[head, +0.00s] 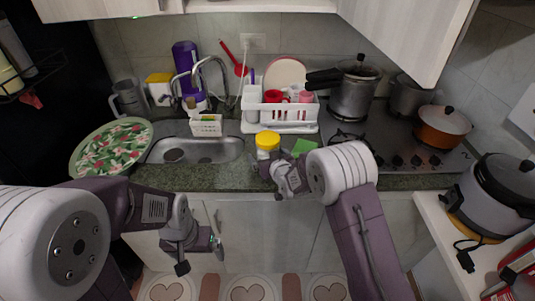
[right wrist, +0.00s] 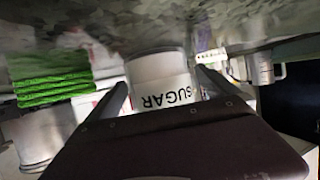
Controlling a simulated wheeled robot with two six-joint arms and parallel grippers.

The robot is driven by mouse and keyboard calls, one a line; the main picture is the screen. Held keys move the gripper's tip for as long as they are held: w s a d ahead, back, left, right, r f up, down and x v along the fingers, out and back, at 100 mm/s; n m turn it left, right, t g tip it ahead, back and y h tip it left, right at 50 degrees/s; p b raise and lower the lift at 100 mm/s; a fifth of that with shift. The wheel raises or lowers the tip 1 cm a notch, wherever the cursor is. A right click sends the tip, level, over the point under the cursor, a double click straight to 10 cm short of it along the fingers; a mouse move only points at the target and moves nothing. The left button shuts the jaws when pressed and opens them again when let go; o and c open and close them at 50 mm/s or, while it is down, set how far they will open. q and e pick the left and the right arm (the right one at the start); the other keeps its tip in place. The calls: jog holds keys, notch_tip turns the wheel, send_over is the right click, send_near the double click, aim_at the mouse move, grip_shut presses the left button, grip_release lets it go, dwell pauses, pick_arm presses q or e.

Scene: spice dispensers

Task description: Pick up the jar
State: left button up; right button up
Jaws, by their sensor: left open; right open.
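The jar (head: 267,141) is white with a yellow lid and stands upright on the counter, near its front edge, in the head view. In the right wrist view, which is upside down, the jar (right wrist: 163,85) carries the word SUGAR. My right gripper (head: 268,172) is at the front of the jar. Its two open fingers lie on either side of the jar in the wrist view; whether they touch it I cannot tell. My left gripper (head: 200,256) is open and empty, low in front of the cabinets.
A green sponge (head: 304,147) lies just right of the jar. A white dish rack (head: 281,117) with red cups stands behind it. The sink (head: 195,151) and a floral plate (head: 110,147) are to the left. The stove with pots (head: 354,92) is to the right.

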jog(key=shift+s+r, duration=0.1)
jog(key=shift+s, duration=0.05)
jog(key=c, duration=0.7)
grip_shut()
jog(key=shift+r, duration=0.1)
jog(key=shift+r, duration=0.5)
jog(key=r, duration=0.3)
jog(key=shift+d+r, duration=0.2)
jog(key=shift+d, duration=0.1)
jog(key=s+d+r, duration=0.2)
jog(key=d+r, duration=0.4)
jog(key=d, duration=0.5)
jog(key=shift+r+p, duration=0.25)
jog(key=shift+p, duration=0.15)
